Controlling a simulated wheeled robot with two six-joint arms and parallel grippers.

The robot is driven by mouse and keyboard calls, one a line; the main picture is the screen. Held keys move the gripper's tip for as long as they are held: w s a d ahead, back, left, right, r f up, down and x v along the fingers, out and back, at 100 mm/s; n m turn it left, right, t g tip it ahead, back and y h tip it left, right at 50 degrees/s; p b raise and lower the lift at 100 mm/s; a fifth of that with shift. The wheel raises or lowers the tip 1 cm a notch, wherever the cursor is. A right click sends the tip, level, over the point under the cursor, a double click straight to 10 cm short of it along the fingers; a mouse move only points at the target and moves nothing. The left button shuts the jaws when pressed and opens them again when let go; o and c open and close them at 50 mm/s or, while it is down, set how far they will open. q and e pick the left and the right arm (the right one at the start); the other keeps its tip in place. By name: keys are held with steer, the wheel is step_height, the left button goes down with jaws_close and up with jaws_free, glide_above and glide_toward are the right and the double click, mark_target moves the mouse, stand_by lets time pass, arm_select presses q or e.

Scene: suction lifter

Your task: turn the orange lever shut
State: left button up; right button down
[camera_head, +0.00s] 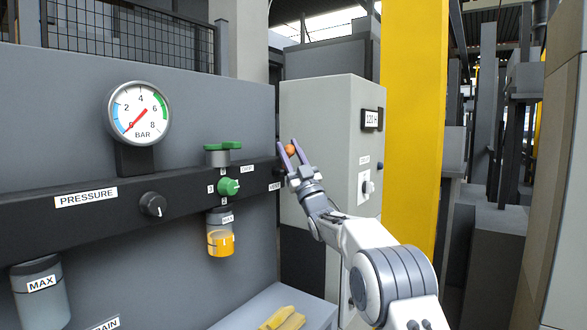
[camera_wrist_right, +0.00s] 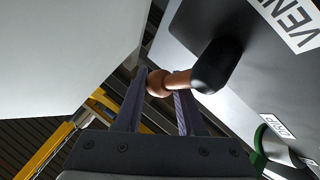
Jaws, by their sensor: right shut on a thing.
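The orange lever (camera_head: 290,149) shows as a small ball between the fingertips of my right gripper (camera_head: 291,155) in the head view. In the right wrist view the lever (camera_wrist_right: 178,80) has a round knob and a short stem running to a black hub (camera_wrist_right: 215,65). My right gripper (camera_wrist_right: 160,92) is shut on the lever near its knob end. The fingers and the wrist hide part of the hub in the head view. My left gripper is not in view.
A pressure gauge (camera_head: 138,113), a black knob (camera_head: 152,204), a green valve (camera_head: 228,186) and an amber-filled bowl (camera_head: 221,240) are on the left panel. A grey cabinet (camera_head: 325,110) stands close to the gripper. Yellow objects (camera_head: 284,318) lie on a ledge below.

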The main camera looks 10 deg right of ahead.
steer(key=n+y, duration=0.1)
steer(key=f+n+g+y, duration=0.1)
steer(key=n+y, duration=0.1)
steer(key=shift+a+n, duration=0.2)
steer(key=shift+n, duration=0.1)
steer(key=shift+s+a+r+n+g+y, duration=0.1)
steer(key=shift+s+a+n+g+y, duration=0.1)
steer(key=shift+n+g+y, duration=0.7)
steer(key=shift+s+a+r+n+g+y, duration=0.15)
steer(key=shift+n+g+y, duration=0.35)
steer(key=shift+n+y, duration=0.65)
steer(key=shift+s+a+r+n+g+y, duration=0.1)
steer(key=shift+s+n+g+y, duration=0.15)
steer(key=shift+n+g+y, duration=0.75)
steer(key=shift+f+n, duration=0.1)
steer(key=shift+n, duration=0.45)
steer(key=c, duration=0.5)
jaws_free()
steer(key=shift+s+r, duration=0.1)
steer(key=shift+r, duration=0.1)
steer(key=shift+b+v, duration=2.4)
steer(key=shift+v, duration=2.85)
